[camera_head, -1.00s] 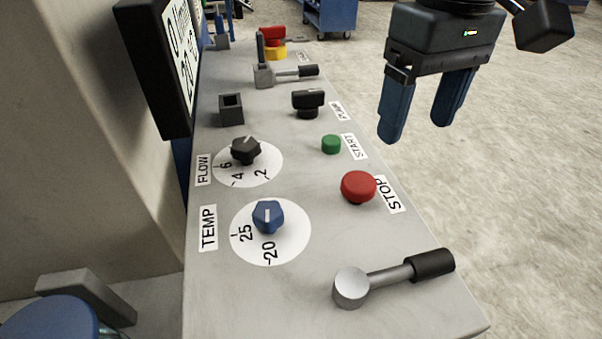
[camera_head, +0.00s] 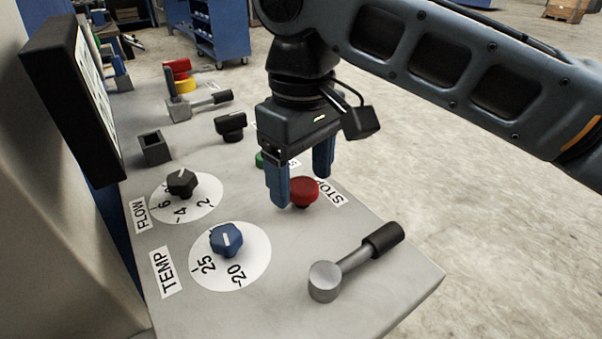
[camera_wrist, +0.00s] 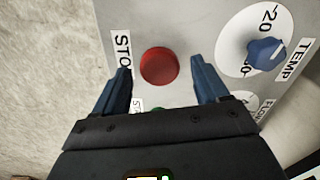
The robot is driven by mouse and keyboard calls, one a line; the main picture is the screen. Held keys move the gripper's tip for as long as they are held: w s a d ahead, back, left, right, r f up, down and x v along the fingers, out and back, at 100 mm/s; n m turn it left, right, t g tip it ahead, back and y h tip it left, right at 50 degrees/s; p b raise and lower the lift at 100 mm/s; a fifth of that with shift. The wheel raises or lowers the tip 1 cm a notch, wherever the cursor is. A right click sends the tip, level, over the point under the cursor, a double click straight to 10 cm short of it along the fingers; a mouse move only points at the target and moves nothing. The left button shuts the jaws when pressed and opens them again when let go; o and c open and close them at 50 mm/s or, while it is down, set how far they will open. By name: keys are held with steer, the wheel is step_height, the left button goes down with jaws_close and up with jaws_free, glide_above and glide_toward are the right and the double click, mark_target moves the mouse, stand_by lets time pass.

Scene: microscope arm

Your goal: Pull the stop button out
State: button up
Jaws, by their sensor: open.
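The stop button is a red round mushroom cap (camera_head: 304,191) on the grey panel, beside the STOP label (camera_head: 337,192). My gripper (camera_head: 300,187) points down over it, with its two blue fingers apart. In the head view one finger is left of the cap and the other is at its upper right. In the wrist view the red button (camera_wrist: 160,67) sits between the open fingertips (camera_wrist: 160,78), slightly beyond them, with gaps on both sides. Nothing is held.
The green start button (camera_head: 260,160) is partly hidden behind my gripper. A lever with a black grip (camera_head: 384,238) lies at the panel's front. The blue TEMP knob (camera_head: 227,240), black FLOW knob (camera_head: 182,184) and black pump knob (camera_head: 230,126) stand nearby. A screen (camera_head: 75,95) rises at left.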

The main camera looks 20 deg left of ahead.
steer(key=shift+f, duration=0.2)
steer(key=shift+c, duration=0.3)
steer(key=shift+r, duration=0.1)
jaws_close()
